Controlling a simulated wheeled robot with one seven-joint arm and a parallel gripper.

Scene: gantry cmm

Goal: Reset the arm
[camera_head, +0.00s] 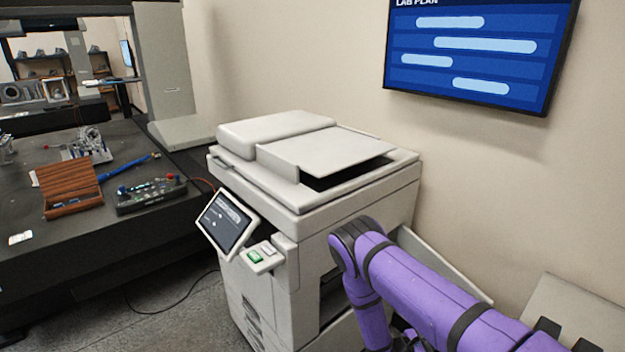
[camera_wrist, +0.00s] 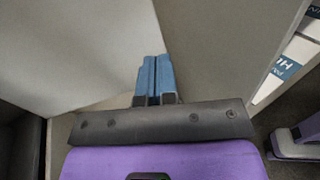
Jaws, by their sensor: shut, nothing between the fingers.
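My arm (camera_head: 425,300) is purple with black bands and reaches in from the lower right in the head view. It bends down at the front side of the white copier (camera_head: 355,215). My gripper is hidden in the head view. In the wrist view my gripper (camera_wrist: 155,62) shows two blue fingers side by side, shut with nothing between them. Pale grey panels lie close around the fingers in the wrist view.
A dark table (camera_head: 120,235) at left bears a brown wooden box (camera_head: 70,188) and a control box (camera_head: 150,195). The copier's tilted touchscreen (camera_head: 227,224) juts out at its front left. A wall screen (camera_head: 480,50) hangs behind.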

